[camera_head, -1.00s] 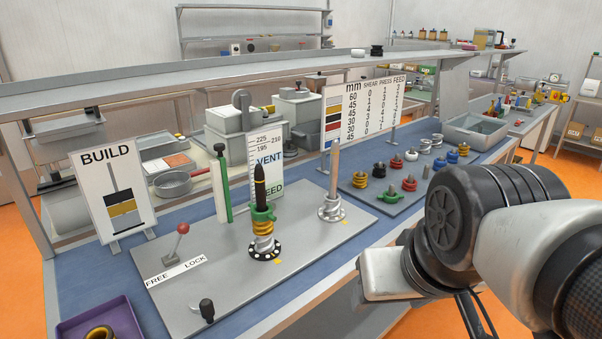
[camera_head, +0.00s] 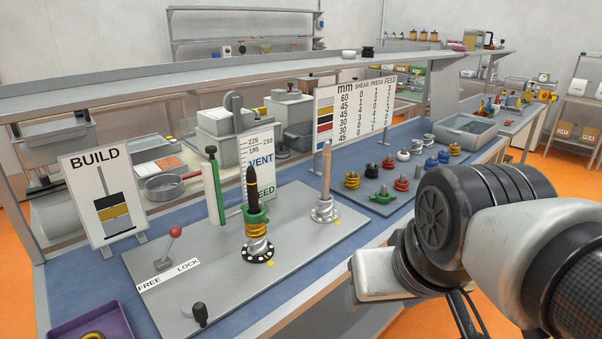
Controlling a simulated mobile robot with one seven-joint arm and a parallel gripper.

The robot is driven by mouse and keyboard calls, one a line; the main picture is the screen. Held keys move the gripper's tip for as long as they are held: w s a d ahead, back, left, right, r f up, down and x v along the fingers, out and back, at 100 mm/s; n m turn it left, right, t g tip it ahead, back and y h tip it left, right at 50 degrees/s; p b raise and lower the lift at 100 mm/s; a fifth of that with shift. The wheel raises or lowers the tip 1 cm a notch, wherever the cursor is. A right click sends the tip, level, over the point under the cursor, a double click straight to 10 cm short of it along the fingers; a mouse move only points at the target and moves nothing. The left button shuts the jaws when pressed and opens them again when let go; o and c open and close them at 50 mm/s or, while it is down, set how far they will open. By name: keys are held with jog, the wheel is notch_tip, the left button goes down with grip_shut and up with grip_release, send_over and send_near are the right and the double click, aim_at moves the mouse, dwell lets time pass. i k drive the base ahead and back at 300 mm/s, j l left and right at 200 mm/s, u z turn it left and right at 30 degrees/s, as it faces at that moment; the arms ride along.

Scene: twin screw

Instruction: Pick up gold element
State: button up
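Another gold element (camera_head: 455,150) stands at the board's far right corner. A gold element (camera_head: 257,230) is on the left shaft of the grey fixture, under a green element (camera_head: 257,215) and above a silver one. A gold ring (camera_head: 93,336) lies in the purple tray, cut off by the lower edge. My arm (camera_head: 450,225) fills the right side, right of and in front of the parts board. My gripper is not visible.
The grey fixture plate (camera_head: 205,290) carries two upright shafts, a red-knobbed lever (camera_head: 172,240) and a black knob (camera_head: 199,312). A BUILD sign (camera_head: 100,195) and a chart sign (camera_head: 355,107) stand behind. The bench's front edge is near my arm.

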aim_at(351, 183)
jog(key=l+u, duration=0.25)
jog(key=l, duration=0.95)
jog(key=i+l+u, duration=0.15)
jog(key=l, duration=0.2)
jog(key=i+l+u, duration=0.15)
jog(key=l, duration=0.2)
jog(key=i+l+u, duration=0.15)
jog(key=l, duration=0.25)
jog(key=i+l+u, duration=0.2)
jog(key=i+l, duration=0.25)
jog(key=i, duration=0.1)
